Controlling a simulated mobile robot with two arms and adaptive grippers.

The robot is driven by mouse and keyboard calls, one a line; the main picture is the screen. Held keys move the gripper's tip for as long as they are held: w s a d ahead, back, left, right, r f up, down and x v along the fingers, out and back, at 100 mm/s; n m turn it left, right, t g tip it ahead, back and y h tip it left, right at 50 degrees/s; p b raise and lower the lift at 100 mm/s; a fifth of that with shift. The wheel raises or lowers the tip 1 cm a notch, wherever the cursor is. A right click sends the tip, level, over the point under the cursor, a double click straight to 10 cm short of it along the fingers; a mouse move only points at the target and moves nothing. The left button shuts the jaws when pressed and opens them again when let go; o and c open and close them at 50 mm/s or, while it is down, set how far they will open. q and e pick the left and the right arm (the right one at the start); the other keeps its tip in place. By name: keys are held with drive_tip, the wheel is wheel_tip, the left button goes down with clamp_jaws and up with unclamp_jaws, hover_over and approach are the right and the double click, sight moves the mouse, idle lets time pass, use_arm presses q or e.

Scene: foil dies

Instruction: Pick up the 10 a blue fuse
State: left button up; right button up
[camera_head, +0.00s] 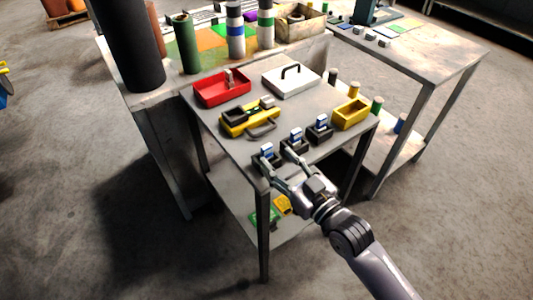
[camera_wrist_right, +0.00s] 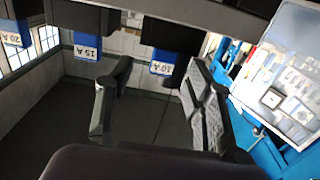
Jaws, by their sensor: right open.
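The 10 A blue fuse (camera_head: 267,149) stands in a small black holder at the left end of a row of three, at the table's front edge. In the right wrist view the fuse (camera_wrist_right: 161,67) shows its upside-down "10 A" label below a dark block. My right gripper (camera_head: 275,158) is open and empty, its fingers pointing at the left end of the row. In the wrist view the gripper (camera_wrist_right: 160,78) has one finger on each side of the fuse, with gaps visible. The 15 A (camera_wrist_right: 87,46) and 20 A (camera_wrist_right: 13,38) fuses are to the left there. My left gripper is out of view.
A yellow bin (camera_head: 351,114) stands right of the fuse row. A yellow-and-black case (camera_head: 248,119), a red tray (camera_head: 221,89) and a white case (camera_head: 291,80) lie behind it. The front table edge is close to my right gripper.

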sight(269, 150)
drive_tip(key=shift+w+a+r, duration=0.25)
drive_tip(key=shift+w, duration=0.05)
drive_tip(key=x, duration=0.1)
drive_tip(key=p+x, duration=0.1)
drive_tip(key=x, duration=0.1)
drive_tip(key=shift+w+a+r, duration=0.15)
drive_tip(key=shift+a+r, duration=0.1)
drive_tip(key=shift+a, duration=0.05)
drive_tip(key=shift+w+a+f, duration=0.1)
drive_tip(key=shift+w+a, duration=0.15)
drive_tip(key=shift+w, duration=0.1)
clamp_jaws()
